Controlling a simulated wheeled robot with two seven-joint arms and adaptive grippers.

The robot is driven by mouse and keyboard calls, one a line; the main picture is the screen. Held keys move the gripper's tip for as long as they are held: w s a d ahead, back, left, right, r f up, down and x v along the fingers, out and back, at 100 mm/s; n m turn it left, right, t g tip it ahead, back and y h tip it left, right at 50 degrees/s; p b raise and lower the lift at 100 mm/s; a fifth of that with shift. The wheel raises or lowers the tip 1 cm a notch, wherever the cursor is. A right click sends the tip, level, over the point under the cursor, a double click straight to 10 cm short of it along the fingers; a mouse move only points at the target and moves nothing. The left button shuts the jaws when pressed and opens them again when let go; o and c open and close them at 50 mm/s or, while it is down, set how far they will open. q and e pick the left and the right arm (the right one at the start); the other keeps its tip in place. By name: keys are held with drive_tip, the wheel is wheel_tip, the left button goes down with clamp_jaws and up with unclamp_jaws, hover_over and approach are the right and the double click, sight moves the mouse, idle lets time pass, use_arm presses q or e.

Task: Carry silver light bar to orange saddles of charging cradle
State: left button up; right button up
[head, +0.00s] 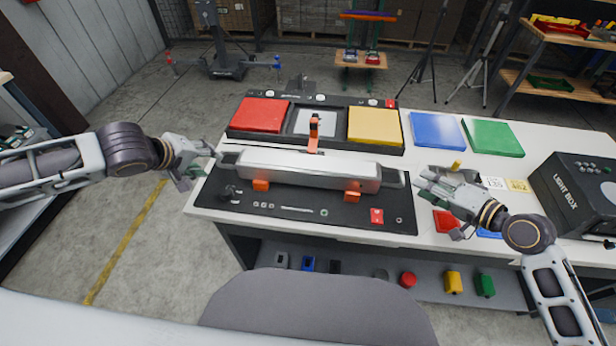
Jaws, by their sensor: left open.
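The silver light bar (310,170) lies level across the middle of the bench, with a grey handle at each end. Two orange saddles, the left one (261,185) and the right one (352,196), show at its lower front edge; whether its weight rests on them I cannot tell. My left gripper (203,163) is open beside the bar's left handle, with no clear hold on it. My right gripper (424,184) is just right of the right handle, seemingly apart from it; its finger opening is unclear.
An orange clamp (314,134) stands behind the bar. Red (260,114) and yellow (375,126) pads lie behind it, blue (437,130) and green (493,137) ones farther right. A black light box (578,195) stands at the right. Small parts lie on the black mat (330,217).

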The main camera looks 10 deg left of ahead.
drive_tip(key=shift+v, duration=2.7)
